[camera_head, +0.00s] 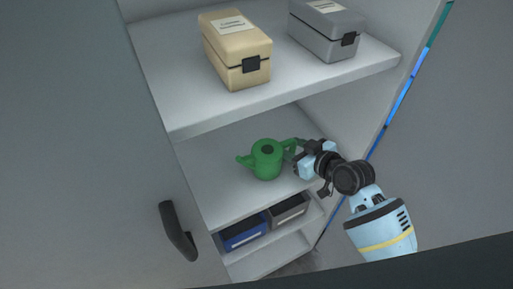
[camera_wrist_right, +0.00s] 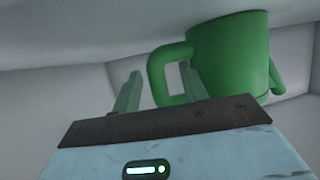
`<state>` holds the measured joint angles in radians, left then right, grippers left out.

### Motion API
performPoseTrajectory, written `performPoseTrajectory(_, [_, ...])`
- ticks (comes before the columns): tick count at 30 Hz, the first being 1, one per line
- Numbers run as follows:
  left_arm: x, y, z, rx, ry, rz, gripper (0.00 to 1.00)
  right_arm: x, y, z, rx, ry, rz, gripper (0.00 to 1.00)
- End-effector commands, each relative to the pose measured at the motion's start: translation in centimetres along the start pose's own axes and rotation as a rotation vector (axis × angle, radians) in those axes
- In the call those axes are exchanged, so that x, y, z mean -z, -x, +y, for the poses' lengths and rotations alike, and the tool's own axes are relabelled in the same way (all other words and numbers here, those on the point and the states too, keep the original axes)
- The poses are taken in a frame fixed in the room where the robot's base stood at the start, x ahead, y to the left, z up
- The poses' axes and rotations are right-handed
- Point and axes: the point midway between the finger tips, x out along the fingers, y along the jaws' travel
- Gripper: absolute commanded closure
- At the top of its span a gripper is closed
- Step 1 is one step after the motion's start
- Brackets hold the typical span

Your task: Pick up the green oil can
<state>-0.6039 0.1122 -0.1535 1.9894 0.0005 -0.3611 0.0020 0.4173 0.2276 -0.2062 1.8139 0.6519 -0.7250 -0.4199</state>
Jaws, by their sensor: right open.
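The green oil can (camera_head: 266,161) stands upright on the middle shelf of the cabinet. Its spout points left and its handle points right, towards my right gripper (camera_head: 296,152). In the right wrist view the can (camera_wrist_right: 232,52) shows at the upper right, with its looped handle (camera_wrist_right: 158,76) on its left side. My right gripper (camera_wrist_right: 160,88) is open there. The near bar of the handle shows between its two fingers, and the right finger shows in front of the handle's opening. I cannot tell whether either finger touches it. My left gripper is not in view.
A tan box (camera_head: 234,48) and a grey box (camera_head: 327,28) stand on the upper shelf (camera_head: 190,110), above the can. A blue bin (camera_head: 243,233) and a dark grey bin (camera_head: 289,210) sit below. A door with a black handle (camera_head: 178,231) is at left.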

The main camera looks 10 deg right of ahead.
Motion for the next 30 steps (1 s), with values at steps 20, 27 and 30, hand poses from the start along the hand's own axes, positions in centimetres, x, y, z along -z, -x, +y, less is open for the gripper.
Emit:
performPoseTrajectory(20, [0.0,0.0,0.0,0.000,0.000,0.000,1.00,0.0,0.0,0.0,0.000,-0.002,0.001,1.00])
performPoseTrajectory(27, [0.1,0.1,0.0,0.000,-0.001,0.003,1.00,0.6,0.2,0.0,0.000,-0.001,0.003,1.00])
performPoseTrajectory(30, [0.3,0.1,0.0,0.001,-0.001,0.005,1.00,1.4,0.6,0.0,-0.001,0.001,0.005,1.00])
